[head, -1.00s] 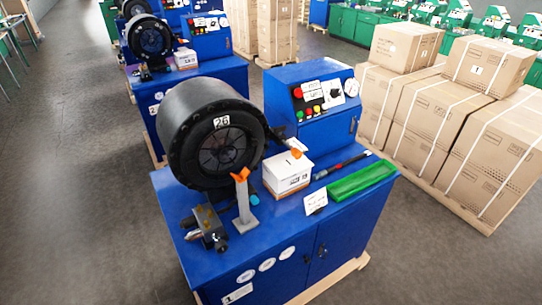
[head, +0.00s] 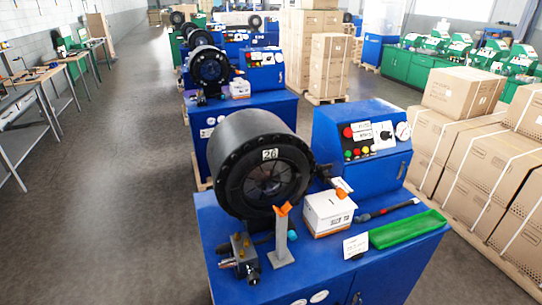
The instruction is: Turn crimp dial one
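A blue control box (head: 362,150) stands at the back right of the nearest blue bench. Its sloped face carries a black dial (head: 385,134) on a white plate, a red button (head: 348,132) and several small coloured buttons below. A white round gauge (head: 402,131) sits to the right of the dial. The black crimper head (head: 263,170), labelled 26, stands to the left of the box on the same bench. Which dial is dial one cannot be told from any readable label. Neither of my grippers is in view.
The bench top holds a white box (head: 328,212), a green tray (head: 407,230), a white card (head: 356,246), an orange-tipped stand (head: 282,235) and a metal fitting (head: 241,255). Strapped cartons (head: 466,150) stand close on the right. Open grey floor (head: 110,210) lies to the left.

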